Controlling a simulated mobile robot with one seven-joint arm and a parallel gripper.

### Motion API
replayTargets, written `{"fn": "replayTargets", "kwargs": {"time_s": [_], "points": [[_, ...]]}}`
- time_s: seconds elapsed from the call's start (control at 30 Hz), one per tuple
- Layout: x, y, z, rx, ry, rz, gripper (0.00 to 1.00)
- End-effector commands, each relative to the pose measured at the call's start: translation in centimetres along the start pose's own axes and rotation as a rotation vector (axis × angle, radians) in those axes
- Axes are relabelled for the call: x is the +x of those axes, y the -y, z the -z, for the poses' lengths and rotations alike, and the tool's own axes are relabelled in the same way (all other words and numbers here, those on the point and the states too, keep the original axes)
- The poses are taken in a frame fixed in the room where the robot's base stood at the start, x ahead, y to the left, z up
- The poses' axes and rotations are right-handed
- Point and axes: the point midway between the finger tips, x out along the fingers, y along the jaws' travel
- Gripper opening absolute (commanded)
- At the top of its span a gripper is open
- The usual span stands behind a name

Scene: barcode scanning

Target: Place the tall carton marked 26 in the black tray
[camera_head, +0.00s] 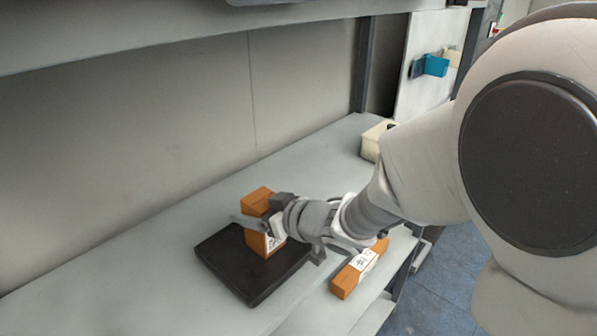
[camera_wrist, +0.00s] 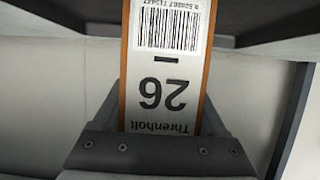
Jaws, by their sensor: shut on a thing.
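The tall carton marked 26 (camera_head: 258,200) is orange-brown with a white label and stands upright over the black tray (camera_head: 222,262). In the wrist view the carton (camera_wrist: 167,75) shows its barcode and the number 26 upside down, between the jaws. My gripper (camera_head: 264,224) is shut on the carton, reaching in from the right. The carton's lower end appears at the tray's surface; I cannot tell whether it touches. The far finger is partly hidden by the carton.
Another orange carton with a white label (camera_head: 345,278) lies on the shelf to the right of the tray, near the front edge. A cream bin (camera_head: 371,142) stands farther back. The shelf (camera_head: 120,262) left of the tray is clear, with a wall behind.

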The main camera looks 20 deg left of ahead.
Motion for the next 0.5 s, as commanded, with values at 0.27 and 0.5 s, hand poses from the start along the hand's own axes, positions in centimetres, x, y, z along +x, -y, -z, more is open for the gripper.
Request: {"fn": "replayTargets", "kwargs": {"time_s": [0.27,0.5], "points": [[0.01,-0.01,-0.06,0.000,0.001,0.000,1.00],[-0.23,0.03,0.55,-0.001,0.000,0.001,1.00]]}}
